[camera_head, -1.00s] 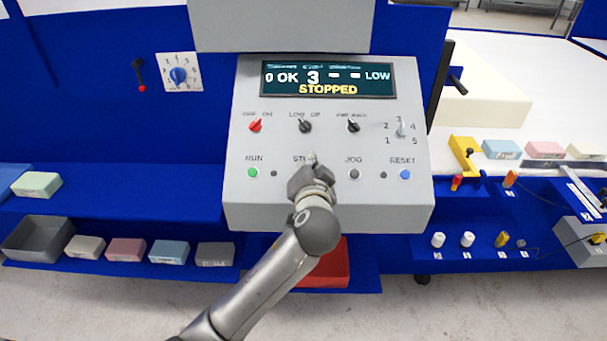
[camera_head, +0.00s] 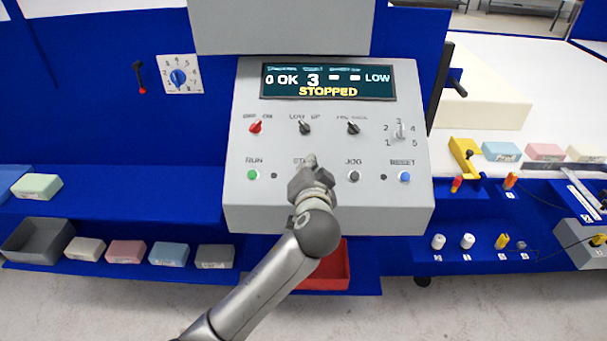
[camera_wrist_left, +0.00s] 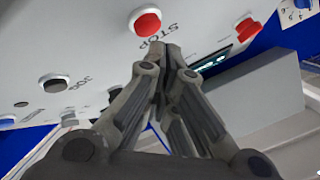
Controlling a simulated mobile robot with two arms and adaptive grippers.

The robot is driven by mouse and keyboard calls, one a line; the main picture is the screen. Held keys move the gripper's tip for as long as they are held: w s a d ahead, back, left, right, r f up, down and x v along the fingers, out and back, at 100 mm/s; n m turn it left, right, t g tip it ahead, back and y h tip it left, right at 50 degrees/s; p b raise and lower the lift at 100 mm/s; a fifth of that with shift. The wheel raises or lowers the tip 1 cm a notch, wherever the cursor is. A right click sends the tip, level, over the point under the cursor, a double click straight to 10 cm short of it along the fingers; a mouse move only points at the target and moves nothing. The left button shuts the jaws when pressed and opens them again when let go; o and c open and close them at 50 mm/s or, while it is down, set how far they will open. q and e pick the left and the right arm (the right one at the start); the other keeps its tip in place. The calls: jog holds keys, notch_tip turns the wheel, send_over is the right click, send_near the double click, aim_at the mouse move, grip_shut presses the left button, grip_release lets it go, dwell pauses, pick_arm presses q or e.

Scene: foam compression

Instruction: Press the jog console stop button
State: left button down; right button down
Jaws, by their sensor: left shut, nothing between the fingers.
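The grey jog console (camera_head: 330,215) stands in the middle of the head view. Its display (camera_head: 328,80) reads "0 OK 3", "LOW" and "STOPPED". The red stop button (camera_wrist_left: 146,22) shows in the left wrist view beside its "STOP" label; in the head view my gripper hides it. My left gripper (camera_head: 311,160) is shut and empty in front of the console at the STOP label. In the left wrist view its fingertips (camera_wrist_left: 163,47) are just below the STOP label, apart from the red button in the picture. My right gripper is not in view.
The green RUN button (camera_head: 252,174), black JOG button (camera_head: 354,175) and blue RESET button (camera_head: 405,175) flank the stop position. Selector switches sit above. A red bin (camera_head: 335,270) is below the console. Foam blocks lie on the left shelves and right table.

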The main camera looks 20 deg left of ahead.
pick_arm(q)
jog(key=shift+f, duration=0.1)
jog(key=shift+w+a+f, duration=0.1)
jog(key=shift+w+f, duration=0.1)
jog(key=shift+f, duration=0.1)
jog(key=shift+w+f+b, duration=0.2)
jog(key=shift+f+b, duration=0.2)
jog(key=shift+b, duration=0.05)
dwell(0.8)
dwell(0.3)
jog(key=shift+s+r+p, duration=0.45)
jog(key=shift+r+p, duration=0.3)
jog(key=shift+p, duration=0.05)
jog(key=shift+r+p, duration=0.35)
jog(key=shift+p, duration=0.05)
jog(key=s+r+p, duration=0.1)
jog(key=s+d+r+p, duration=0.1)
jog(key=r+p, duration=0.1)
jog(key=shift+s+r+p, duration=0.25)
jog(key=shift+r+p, duration=0.05)
